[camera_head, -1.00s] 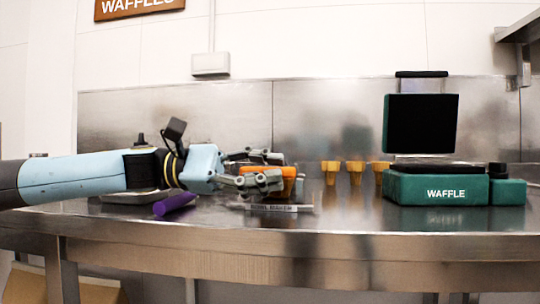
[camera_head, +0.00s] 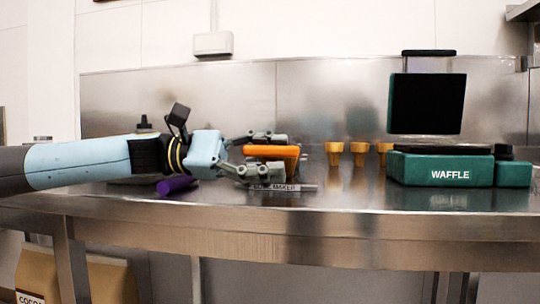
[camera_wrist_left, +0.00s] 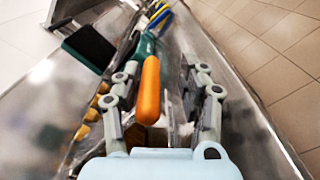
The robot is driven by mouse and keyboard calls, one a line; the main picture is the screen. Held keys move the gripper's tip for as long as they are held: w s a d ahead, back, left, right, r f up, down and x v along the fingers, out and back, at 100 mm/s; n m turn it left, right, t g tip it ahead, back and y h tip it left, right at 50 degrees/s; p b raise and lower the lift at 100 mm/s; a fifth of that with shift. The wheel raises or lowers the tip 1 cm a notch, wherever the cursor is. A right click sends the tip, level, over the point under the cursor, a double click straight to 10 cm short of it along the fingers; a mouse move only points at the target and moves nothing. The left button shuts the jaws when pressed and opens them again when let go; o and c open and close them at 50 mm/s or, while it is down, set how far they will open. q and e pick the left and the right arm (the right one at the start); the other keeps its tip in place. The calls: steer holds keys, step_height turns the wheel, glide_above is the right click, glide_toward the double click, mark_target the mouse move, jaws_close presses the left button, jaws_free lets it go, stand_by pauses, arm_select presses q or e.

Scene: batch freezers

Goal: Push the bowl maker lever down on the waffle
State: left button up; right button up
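The bowl maker's orange lever (camera_head: 272,151) sticks out above a label reading "MAKER" (camera_head: 280,188) on the steel counter. The bowl maker's body is mostly hidden behind my left gripper. My left gripper (camera_head: 268,156) is open, with one finger behind the lever and one in front of it. In the left wrist view the orange lever (camera_wrist_left: 149,90) lies between the two spread fingers of the gripper (camera_wrist_left: 162,95), closer to the left finger; I cannot tell if it touches. The green waffle machine (camera_head: 440,168) stands at the right with its black lid plate (camera_head: 427,103) raised. My right gripper is not in view.
Several orange cones (camera_head: 358,153) stand behind and to the right of the lever. A purple object (camera_head: 177,185) lies on the counter (camera_head: 370,197) below my left wrist. The counter's front edge is close. The counter between the label and the waffle machine is clear.

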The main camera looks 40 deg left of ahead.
arm_select(q)
steer(key=shift+r, duration=0.15)
steer(key=shift+r, duration=0.2)
step_height(320, 180, up, 10)
steer(key=shift+f, duration=0.25)
stand_by(0.4)
